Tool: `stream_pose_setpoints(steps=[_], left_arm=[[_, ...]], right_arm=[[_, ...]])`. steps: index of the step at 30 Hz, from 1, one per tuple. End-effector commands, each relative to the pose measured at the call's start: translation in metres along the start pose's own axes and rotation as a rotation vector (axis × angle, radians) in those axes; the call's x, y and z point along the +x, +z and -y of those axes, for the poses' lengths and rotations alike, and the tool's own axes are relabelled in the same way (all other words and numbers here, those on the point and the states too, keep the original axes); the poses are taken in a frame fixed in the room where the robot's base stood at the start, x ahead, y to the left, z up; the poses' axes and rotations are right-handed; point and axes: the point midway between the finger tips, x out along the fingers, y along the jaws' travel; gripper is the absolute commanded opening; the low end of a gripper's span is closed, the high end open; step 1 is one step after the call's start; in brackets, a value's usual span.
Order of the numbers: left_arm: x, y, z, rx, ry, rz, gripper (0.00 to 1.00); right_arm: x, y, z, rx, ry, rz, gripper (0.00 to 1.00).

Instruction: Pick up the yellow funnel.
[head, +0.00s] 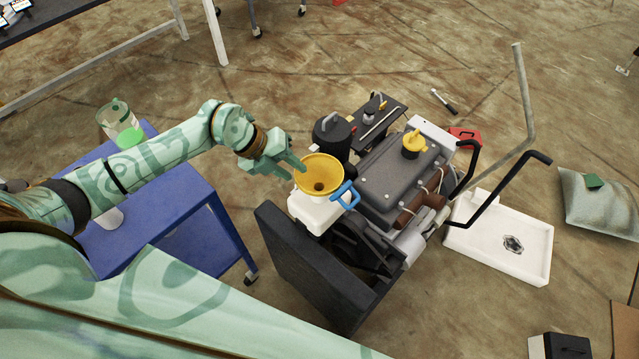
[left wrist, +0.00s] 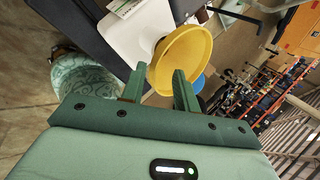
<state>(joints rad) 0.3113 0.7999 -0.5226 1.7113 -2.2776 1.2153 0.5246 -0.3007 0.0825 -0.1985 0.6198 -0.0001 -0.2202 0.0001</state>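The yellow funnel (head: 319,174) stands wide mouth up on a white container (head: 318,212) with a blue handle (head: 345,195), on the engine machine. It also shows in the left wrist view (left wrist: 180,58), tilted in the picture. My left gripper (head: 292,166) is at the funnel's left rim, with its fingers apart. In the left wrist view, one finger overlaps the funnel's face and the other is beyond its rim, so the rim edge appears between the open fingers (left wrist: 159,70). I cannot tell whether a finger touches it. My right gripper is out of view.
A black canister (head: 332,133) stands close behind the funnel. A yellow-capped engine block (head: 390,180) is to the right. A blue table (head: 190,200) with a green-filled jar (head: 121,125) lies under my left arm. A white tray (head: 525,255) is on the floor at right.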

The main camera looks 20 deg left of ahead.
Motion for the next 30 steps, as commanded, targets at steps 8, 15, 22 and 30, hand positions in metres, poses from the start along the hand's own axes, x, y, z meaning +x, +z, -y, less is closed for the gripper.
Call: stream_pose_setpoints(steps=[8, 15, 22, 30], left_arm=[[0.035, -0.004, -0.004, -0.002, -0.001, -0.002, 0.31], [0.057, -0.003, -0.004, 0.000, -0.001, 0.002, 0.31], [0.056, -0.003, -0.004, 0.001, 0.000, 0.002, 0.17], [0.056, -0.003, -0.004, 0.000, 0.000, 0.001, 0.00]], right_arm=[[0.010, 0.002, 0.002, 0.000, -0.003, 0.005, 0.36], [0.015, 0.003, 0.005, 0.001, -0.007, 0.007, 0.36], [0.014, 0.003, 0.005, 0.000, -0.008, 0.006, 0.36], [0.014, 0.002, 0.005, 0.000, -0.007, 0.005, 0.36]])
